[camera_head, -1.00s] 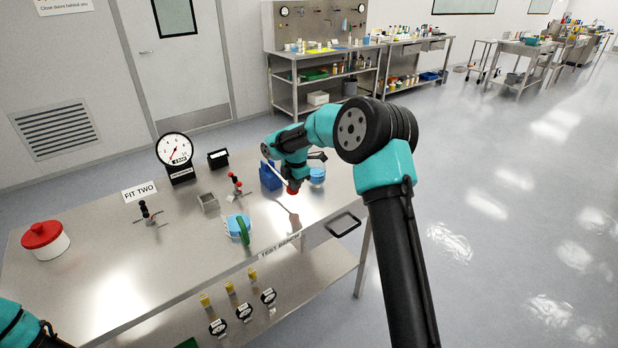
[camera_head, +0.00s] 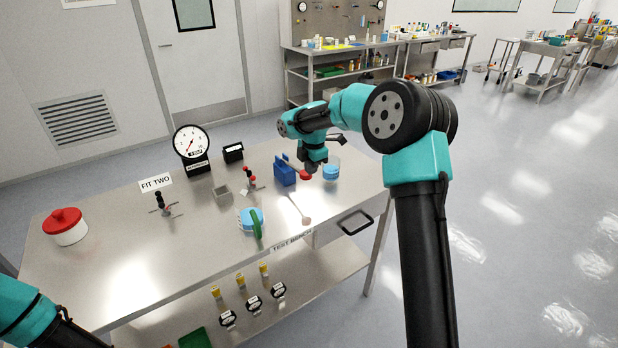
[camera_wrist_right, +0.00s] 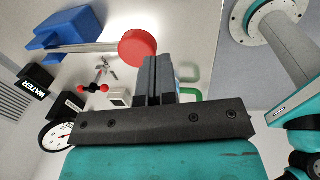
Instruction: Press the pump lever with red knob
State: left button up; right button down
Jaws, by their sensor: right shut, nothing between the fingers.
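The blue pump body (camera_head: 284,176) stands on the steel bench, right of its middle. A thin pale lever runs from it to a round red knob (camera_head: 305,175). In the right wrist view the blue body (camera_wrist_right: 65,30) is at upper left and the lever (camera_wrist_right: 95,46) reaches across to the red knob (camera_wrist_right: 137,45). My right gripper (camera_head: 312,168) is over the knob's area; the wrist view shows its fingers (camera_wrist_right: 158,76) shut and empty, close beside the knob. I cannot tell whether they touch it. My left arm shows at lower left, with its gripper out of view.
A blue-topped jar (camera_head: 331,173) stands right of the knob. A gauge (camera_head: 191,141), a red valve (camera_head: 250,177), a black-handled valve (camera_head: 161,203), a green-handled blue item (camera_head: 251,220) and a red-lidded pot (camera_head: 66,228) share the bench (camera_head: 130,255).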

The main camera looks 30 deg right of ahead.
notch_tip(320, 180, up, 7)
jog(key=s, duration=0.1)
jog(key=shift+s+d+r, duration=0.15)
jog(key=shift+s+r, duration=0.05)
jog(key=shift+s, duration=0.2)
jog(key=shift+f, duration=0.1)
dwell(1.3)
